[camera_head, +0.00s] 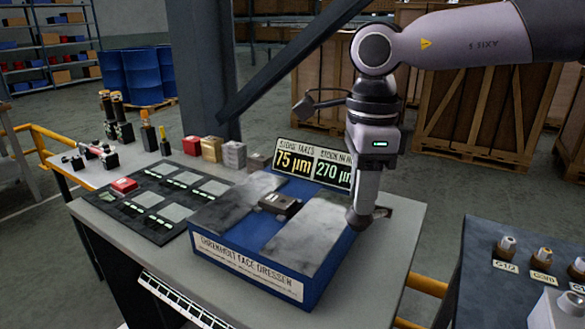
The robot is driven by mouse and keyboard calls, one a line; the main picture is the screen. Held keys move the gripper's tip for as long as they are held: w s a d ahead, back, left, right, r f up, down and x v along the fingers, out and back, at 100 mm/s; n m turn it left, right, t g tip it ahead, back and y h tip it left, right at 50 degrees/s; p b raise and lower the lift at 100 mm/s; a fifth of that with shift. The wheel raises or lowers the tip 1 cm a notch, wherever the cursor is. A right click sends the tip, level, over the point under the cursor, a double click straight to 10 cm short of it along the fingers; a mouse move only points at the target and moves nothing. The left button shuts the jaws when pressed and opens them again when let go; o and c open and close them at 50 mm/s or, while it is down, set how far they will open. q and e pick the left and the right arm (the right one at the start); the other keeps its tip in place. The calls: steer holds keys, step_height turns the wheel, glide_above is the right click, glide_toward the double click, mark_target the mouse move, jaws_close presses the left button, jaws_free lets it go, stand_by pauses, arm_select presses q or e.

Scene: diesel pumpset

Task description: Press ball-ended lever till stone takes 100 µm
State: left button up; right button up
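The blue face dresser (245,275), with its name on a front label, sits on the grey bench. Two grey stone-like slabs (315,235) lie on its top, with a small dark block (279,205) in the blue channel between them. Behind it, the left display (294,161) reads 75 µm under "stone takes". The display beside it (333,171) reads 270 µm, partly covered by my arm. My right gripper (369,217) points down at the dresser's right rear side. Its fingers are too unclear to tell open from shut. I cannot make out the ball-ended lever. My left gripper is not in view.
A dark mat (155,205) with grey pads and a red block (124,185) lies left of the dresser. Several coloured blocks (212,149) stand behind the mat. A dark post (203,70) with a slanted brace rises behind the bench. A second table with labelled fittings (541,257) is at right.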

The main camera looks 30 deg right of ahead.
steer(key=shift+s+f+b, duration=0.15)
steer(key=shift+f+b, duration=0.6)
steer(key=shift+f, duration=0.45)
arm_select(q)
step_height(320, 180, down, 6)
steer(key=b, duration=0.4)
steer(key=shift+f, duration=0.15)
arm_select(e)
steer(key=f, duration=0.1)
steer(key=a+f, duration=0.1)
steer(key=f, duration=0.1)
steer(key=s+a+f, duration=0.1)
steer(key=shift+a+f, duration=0.1)
steer(key=shift+f, duration=0.1)
arm_select(q)
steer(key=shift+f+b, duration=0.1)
steer(key=shift+b, duration=0.2)
arm_select(e)
steer(key=shift+f, duration=0.1)
